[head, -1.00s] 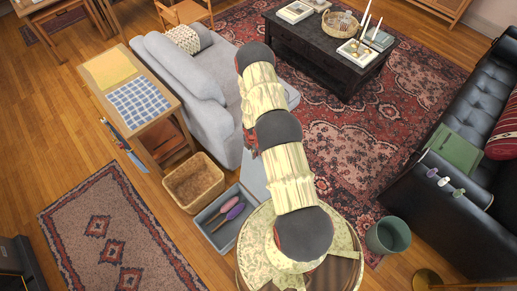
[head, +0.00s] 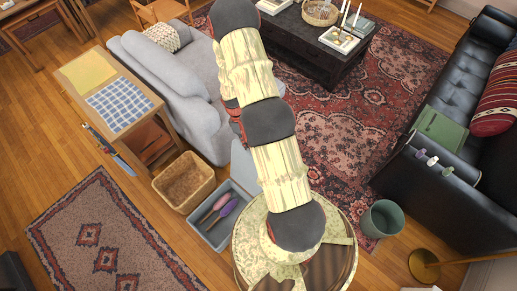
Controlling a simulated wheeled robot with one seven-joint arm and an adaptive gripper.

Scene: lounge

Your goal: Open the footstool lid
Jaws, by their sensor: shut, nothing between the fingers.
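The footstool appears to be the grey-blue open box (head: 205,238) on the wood floor, left of my round base. Its inside shows, with a pink and a purple brush-like item lying in it. A pale grey panel (head: 241,165), which looks like its lid, stands raised at the box's far side, partly hidden by my arm. Red and black parts of my gripper (head: 236,122) show beside my arm, above the panel in the picture. The fingertips are mostly hidden behind my arm. It is shut and holds nothing that I can see. I cannot tell whether it touches the panel.
A wicker basket (head: 184,182) stands left of the box. The grey sofa (head: 185,70) is close beyond it. A wooden side table (head: 128,128) stands at left. A green bin (head: 382,219) and black sofa (head: 430,200) are at right. Floor before the box is clear.

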